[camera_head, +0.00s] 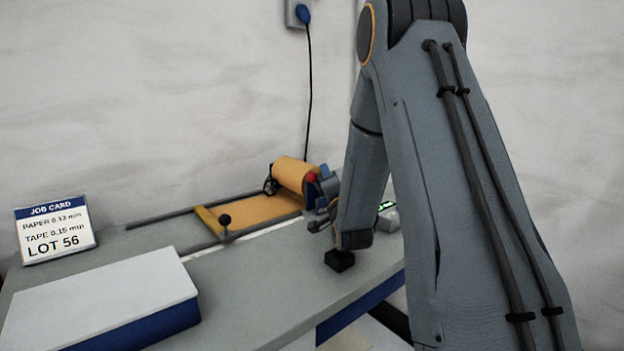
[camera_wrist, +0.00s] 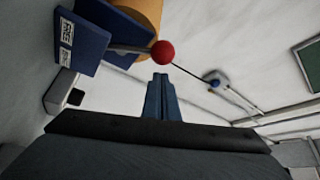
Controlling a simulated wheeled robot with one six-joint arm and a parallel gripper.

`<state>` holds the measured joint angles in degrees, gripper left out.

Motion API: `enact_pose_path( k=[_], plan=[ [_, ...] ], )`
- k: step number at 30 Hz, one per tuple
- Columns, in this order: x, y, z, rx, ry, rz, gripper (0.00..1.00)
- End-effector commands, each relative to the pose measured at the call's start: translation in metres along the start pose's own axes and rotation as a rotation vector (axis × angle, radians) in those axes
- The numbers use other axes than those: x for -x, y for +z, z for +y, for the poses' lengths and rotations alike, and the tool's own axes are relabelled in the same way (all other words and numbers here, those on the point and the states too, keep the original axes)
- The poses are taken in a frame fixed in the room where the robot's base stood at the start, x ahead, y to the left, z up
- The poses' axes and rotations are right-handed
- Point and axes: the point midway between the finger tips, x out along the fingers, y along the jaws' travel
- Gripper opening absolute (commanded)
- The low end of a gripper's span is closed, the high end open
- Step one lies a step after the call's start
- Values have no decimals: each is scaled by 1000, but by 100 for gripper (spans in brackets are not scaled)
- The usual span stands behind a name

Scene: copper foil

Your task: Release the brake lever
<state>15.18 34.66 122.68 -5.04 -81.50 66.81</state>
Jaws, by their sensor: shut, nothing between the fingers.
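The brake lever has a red ball knob (camera_wrist: 162,52) on a short grey rod in the wrist view. The rod comes out beside a dark blue bracket (camera_wrist: 88,40) with small white labels, too small to read surely. In the head view the red knob (camera_head: 311,177) shows at the right end of the orange roll (camera_head: 293,173). My gripper (camera_wrist: 160,77) is shut and empty. In the wrist view its fingertips appear just below the red knob, with a small gap in the picture. In the head view my arm hides part of the area beside the roll.
The bench (camera_head: 245,285) carries a frame with a yellow bar and black knob (camera_head: 224,220), a white-topped blue box (camera_head: 100,305) and a job card (camera_head: 55,230). A cord hangs from a wall socket (camera_head: 299,13). A small grey device (camera_head: 388,217) sits behind my arm.

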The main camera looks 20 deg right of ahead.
Motion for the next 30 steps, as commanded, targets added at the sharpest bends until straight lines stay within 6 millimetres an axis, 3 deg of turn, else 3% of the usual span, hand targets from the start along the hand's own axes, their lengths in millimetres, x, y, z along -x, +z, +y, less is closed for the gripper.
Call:
enact_pose_path(
  k=[23,30],
  plan=[
    [4,-2,3,0,7,8,0],
    [27,-3,1,0,8,8,0]
  ],
)
